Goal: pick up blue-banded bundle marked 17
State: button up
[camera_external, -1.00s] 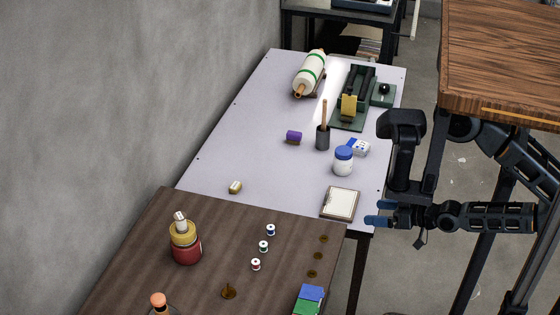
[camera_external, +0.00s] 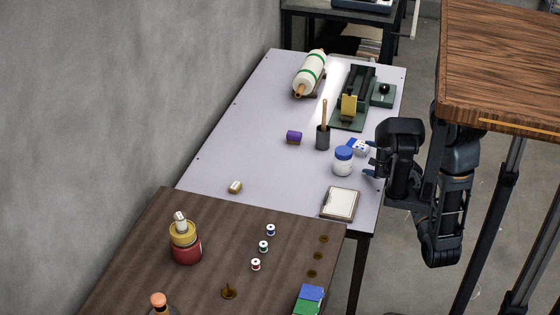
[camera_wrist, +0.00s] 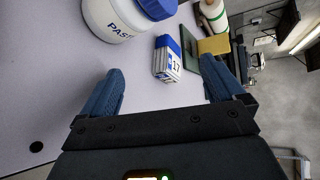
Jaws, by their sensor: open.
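The blue-banded bundle (camera_wrist: 167,63) is a small white block with a blue band and the number 17. It lies on the light grey table ahead of my gripper (camera_wrist: 161,72) in the wrist view, between the lines of the two blue fingers. In the external view the bundle (camera_external: 358,147) lies just behind and right of the paste jar (camera_external: 342,162). My gripper (camera_external: 371,160) is open and empty at the table's right edge, close to the bundle but apparently not touching it.
The white jar with a blue lid, lettered PAS in part, also stands left of the bundle in the wrist view (camera_wrist: 112,18). A green press (camera_external: 353,105) stands farther back.

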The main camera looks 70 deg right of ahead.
jog(key=s+d+m, duration=0.1)
jog(key=d+m, duration=0.1)
jog(key=d, duration=0.1)
jog(key=s+d+m+b, duration=0.1)
jog(key=s+d+m, duration=0.1)
jog(key=d, duration=0.2)
jog(key=s+d+m+b, duration=0.1)
jog(key=d+m, duration=0.1)
jog(key=d, duration=0.1)
jog(key=shift+s+d+f+m+t, duration=0.15)
jog(key=shift+d+f+m+t, duration=0.15)
jog(key=shift+m+t, duration=0.1)
jog(key=s+d+r+m+t+b, duration=0.1)
jog(key=s+d+r+m+t, duration=0.1)
jog(key=s+d+m, duration=0.25)
jog(key=n+y, duration=0.2)
jog(key=y, duration=0.4)
send_near(362, 145)
jog(key=w+f, duration=0.1)
jog(key=w, duration=0.2)
jog(key=shift+f, duration=0.35)
jog(key=x, duration=0.5)
jog(key=b+x, duration=0.1)
jog(key=x, duration=0.1)
jog(key=shift+w+d, duration=0.25)
jog(key=shift+d, duration=0.1)
jog(key=c, duration=1.1)
